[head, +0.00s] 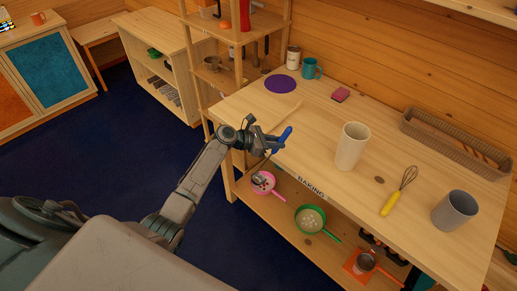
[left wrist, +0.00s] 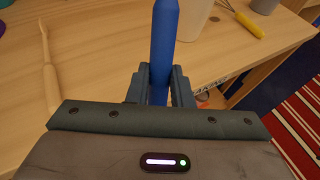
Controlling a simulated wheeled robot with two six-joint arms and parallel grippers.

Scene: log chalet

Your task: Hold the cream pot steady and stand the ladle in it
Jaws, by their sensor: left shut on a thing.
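The cream pot (head: 351,147) stands upright on the wooden table, a tall plain cylinder. Its lower part shows at the top of the left wrist view (left wrist: 194,18). My left gripper (head: 268,143) is shut on the blue handle of the ladle (head: 284,138), near the table's front left edge and left of the pot, apart from it. The blue handle fills the jaws in the left wrist view (left wrist: 163,40). The ladle's thin stem and dark bowl seem to hang below the gripper, in front of the table edge. My right gripper is out of view.
A grey pot (head: 455,211), a yellow-handled whisk (head: 392,202) and a long basket (head: 455,140) are to the right. A wooden utensil (head: 262,116) lies behind my gripper. A purple mat (head: 280,84) and teal mug (head: 311,69) are farther back. Pans fill the shelf below.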

